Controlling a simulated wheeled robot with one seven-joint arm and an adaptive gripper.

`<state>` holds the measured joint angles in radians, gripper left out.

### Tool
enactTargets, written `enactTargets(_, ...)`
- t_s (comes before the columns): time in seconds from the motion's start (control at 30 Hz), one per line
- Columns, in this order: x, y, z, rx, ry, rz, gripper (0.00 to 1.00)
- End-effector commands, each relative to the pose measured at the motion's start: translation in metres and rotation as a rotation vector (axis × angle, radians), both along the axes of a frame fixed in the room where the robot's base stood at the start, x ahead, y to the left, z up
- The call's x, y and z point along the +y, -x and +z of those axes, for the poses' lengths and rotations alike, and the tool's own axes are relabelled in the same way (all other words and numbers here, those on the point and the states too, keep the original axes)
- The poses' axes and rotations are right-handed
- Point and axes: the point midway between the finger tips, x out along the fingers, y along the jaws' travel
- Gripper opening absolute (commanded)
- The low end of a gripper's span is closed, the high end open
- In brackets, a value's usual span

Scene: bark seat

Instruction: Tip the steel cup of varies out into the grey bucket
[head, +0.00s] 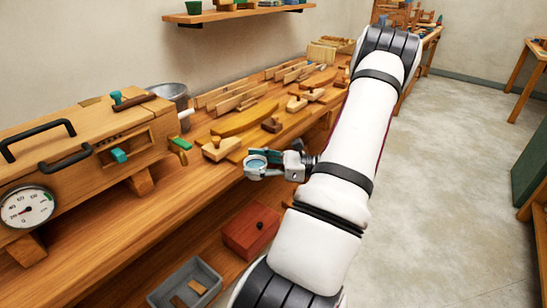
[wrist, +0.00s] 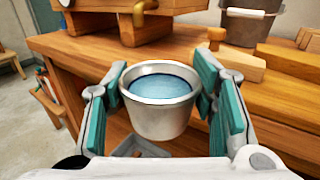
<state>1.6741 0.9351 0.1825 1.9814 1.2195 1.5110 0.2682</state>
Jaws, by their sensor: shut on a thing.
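My gripper (head: 280,163) is shut on the steel cup (wrist: 158,118), one teal-padded finger on each side of it. The cup is upright, and a flat blue surface like liquid shows inside. In the head view the cup (head: 256,172) is at the bench's front edge, apparently raised clear of it. The grey bucket (head: 168,91) stands on the bench behind the wooden box, partly hidden by it. In the wrist view the bucket (wrist: 238,32) is at the upper right, beyond the cup and apart from it.
The wooden box (head: 75,160) with black handles and a dial gauge fills the left of the bench. Wooden planes and blocks (head: 238,120) lie right of the bucket. Below, a red box (head: 250,235) and a grey bin (head: 160,298) sit on the lower shelf. The floor at right is open.

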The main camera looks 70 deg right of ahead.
Motion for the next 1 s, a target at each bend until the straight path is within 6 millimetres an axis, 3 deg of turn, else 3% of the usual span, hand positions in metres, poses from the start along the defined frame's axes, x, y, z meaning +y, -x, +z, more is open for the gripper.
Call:
enactTargets(0.7,0.274,-0.154,0.023,-0.002,0.001,0.451,0.16)
enactTargets(0.83,0.309,-0.173,0.026,-0.002,0.001,0.507,0.16)
enactTargets(1.0,0.335,-0.190,0.028,-0.001,0.001,0.549,0.16)
